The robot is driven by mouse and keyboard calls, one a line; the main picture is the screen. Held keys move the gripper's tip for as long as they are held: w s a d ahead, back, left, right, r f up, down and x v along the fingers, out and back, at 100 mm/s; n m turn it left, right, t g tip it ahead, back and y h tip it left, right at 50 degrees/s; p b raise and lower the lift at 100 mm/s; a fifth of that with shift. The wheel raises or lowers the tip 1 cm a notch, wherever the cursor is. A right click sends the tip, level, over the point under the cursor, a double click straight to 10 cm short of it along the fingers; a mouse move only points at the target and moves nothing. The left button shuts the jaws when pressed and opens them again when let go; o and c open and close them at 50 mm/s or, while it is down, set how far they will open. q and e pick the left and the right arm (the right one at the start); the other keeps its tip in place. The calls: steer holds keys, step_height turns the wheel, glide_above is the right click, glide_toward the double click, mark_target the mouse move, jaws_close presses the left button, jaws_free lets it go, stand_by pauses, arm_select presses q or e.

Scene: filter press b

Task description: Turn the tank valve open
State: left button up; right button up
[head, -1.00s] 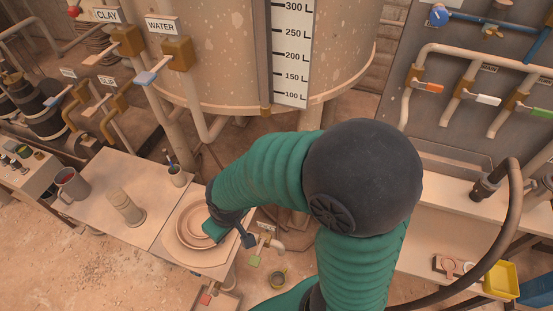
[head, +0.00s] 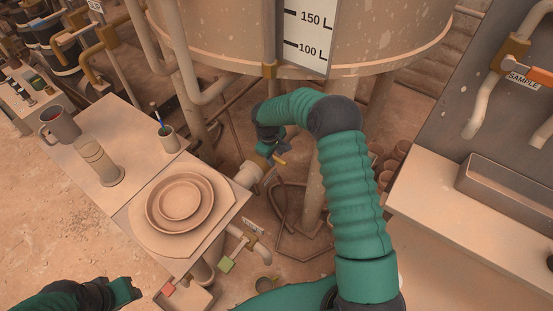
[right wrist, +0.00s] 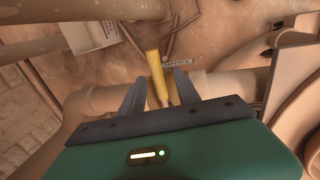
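The tank valve's yellow handle (head: 280,160) shows small below the big tank (head: 350,50), beside a pale pipe end (head: 248,173). In the right wrist view the yellow handle (right wrist: 154,68) points away from me, across the pale pipe (right wrist: 222,84). My right gripper (head: 275,157) is at the handle. In the right wrist view its two dark fingers (right wrist: 160,82) are apart, one on each side of the handle, with small gaps visible. The handle's base is partly hidden by the gripper. My left gripper (head: 130,290) is at the lower left, away from the valve; its fingers are unclear.
A grey trough (head: 510,190) is at the right.

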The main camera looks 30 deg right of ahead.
steer(key=shift+a+f, duration=0.2)
steer(key=shift+d+f, duration=0.2)
steer(key=shift+d, duration=0.3)
steer(key=shift+c, duration=0.5)
steer(key=shift+d+f, duration=0.15)
steer(key=shift+d, duration=0.15)
steer(key=c, duration=0.5)
steer(key=shift+a, duration=0.15)
steer(key=shift+c, duration=1.1)
steer(key=shift+a+r, duration=0.2)
steer(key=shift+a, duration=0.1)
jaws_close()
steer(key=shift+w, duration=0.1)
steer(key=shift+d, duration=0.15)
